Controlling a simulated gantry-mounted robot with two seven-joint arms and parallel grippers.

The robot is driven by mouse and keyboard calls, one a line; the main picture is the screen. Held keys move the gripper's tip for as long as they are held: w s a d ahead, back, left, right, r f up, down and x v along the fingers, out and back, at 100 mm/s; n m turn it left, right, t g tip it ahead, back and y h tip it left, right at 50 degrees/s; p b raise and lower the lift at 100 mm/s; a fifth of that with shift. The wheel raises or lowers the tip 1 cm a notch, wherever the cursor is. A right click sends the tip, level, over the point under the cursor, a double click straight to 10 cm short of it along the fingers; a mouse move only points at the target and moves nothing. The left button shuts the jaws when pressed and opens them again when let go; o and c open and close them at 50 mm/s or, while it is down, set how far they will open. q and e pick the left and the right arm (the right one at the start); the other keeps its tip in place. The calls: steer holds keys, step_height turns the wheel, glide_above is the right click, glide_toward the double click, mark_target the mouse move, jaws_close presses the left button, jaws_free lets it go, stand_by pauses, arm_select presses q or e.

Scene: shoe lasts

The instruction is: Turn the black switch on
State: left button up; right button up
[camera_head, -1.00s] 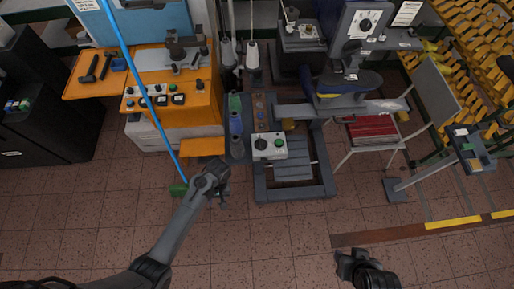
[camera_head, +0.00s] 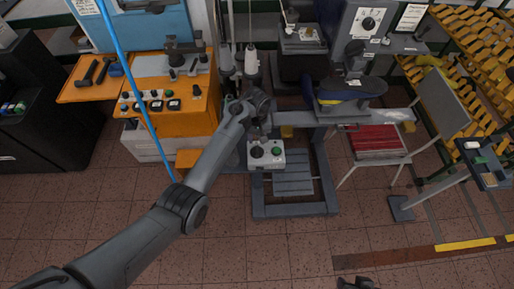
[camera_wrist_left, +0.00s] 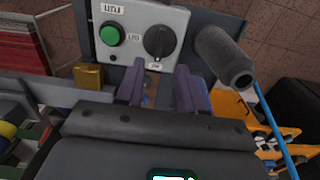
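The black switch (camera_head: 257,152) is a round knob on the front of a pale control box (camera_head: 278,163), left of a green button (camera_head: 277,150). In the left wrist view the black switch (camera_wrist_left: 159,41) shows large, with a ridge standing nearly upright, beside the green button (camera_wrist_left: 113,34). My left gripper (camera_head: 262,108) is just behind and above the box in the head view. Its two fingers (camera_wrist_left: 160,86) are apart with nothing between them, pointing toward the switch but not touching it. My right gripper (camera_head: 356,284) barely shows at the bottom edge; its fingers are unclear.
An orange machine (camera_head: 205,92) with knobs stands left of the box. A blue vertical pole (camera_head: 135,85) passes by my left arm. A grey frame (camera_head: 325,208) stands below the box, and a chair with a red seat (camera_head: 374,138) is right. The front tiled floor is clear.

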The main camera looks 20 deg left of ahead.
mark_target(257, 149)
arm_select(q)
step_height(257, 149, down, 8)
steer(key=shift+r+b, duration=0.1)
steer(key=shift+b, duration=0.55)
jaws_close()
